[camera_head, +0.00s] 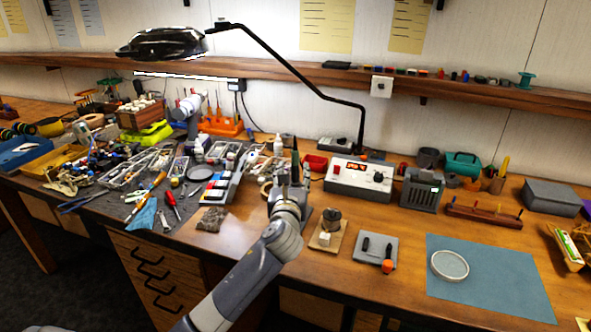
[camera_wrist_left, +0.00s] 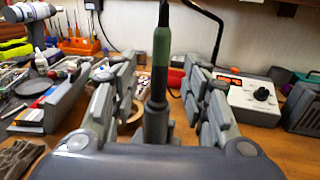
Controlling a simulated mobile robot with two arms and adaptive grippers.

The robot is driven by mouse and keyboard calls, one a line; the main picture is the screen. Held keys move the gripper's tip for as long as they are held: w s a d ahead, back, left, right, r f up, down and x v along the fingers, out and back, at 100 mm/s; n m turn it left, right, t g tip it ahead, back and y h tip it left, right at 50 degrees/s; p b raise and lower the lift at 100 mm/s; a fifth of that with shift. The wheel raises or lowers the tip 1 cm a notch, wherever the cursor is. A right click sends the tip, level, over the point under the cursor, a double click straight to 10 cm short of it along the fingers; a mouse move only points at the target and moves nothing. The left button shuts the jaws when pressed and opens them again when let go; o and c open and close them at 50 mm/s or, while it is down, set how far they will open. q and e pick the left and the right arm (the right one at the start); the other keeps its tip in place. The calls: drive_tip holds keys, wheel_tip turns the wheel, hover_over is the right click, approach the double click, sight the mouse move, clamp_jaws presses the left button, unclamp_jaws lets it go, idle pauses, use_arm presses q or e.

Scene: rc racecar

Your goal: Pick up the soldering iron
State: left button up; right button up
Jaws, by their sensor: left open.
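The soldering iron (camera_head: 295,158) stands upright near the middle of the bench, with its dark upper end showing above my gripper. In the left wrist view, the soldering iron (camera_wrist_left: 161,62) has a green band on a dark body. My left gripper (camera_head: 290,180) is open, and in the wrist view its fingers (camera_wrist_left: 160,85) stand on either side of the iron with gaps visible. The iron's lower part and base are largely hidden by the gripper. My right gripper is not in view.
A soldering station (camera_head: 358,182) with a red display stands right of the gripper. A lamp arm (camera_head: 300,75) arches above. A tip-cleaner pot (camera_head: 331,218) and a small grey pad (camera_head: 365,257) lie in front. Cluttered tools and trays (camera_head: 125,172) fill the left.

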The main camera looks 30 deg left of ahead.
sight(295, 166)
use_arm(q)
drive_tip(key=shift+w+a+f, duration=0.1)
drive_tip(key=shift+w+a, duration=0.1)
drive_tip(key=shift+w, duration=0.15)
drive_tip(key=p+x, duration=0.1)
drive_tip(key=x, duration=0.3)
drive_tip(key=shift+w, duration=0.2)
drive_tip(key=shift+w+a, duration=0.3)
drive_tip(key=shift+w, duration=0.1)
drive_tip(key=shift+s, duration=0.1)
drive_tip(key=shift+c, duration=0.7)
clamp_jaws()
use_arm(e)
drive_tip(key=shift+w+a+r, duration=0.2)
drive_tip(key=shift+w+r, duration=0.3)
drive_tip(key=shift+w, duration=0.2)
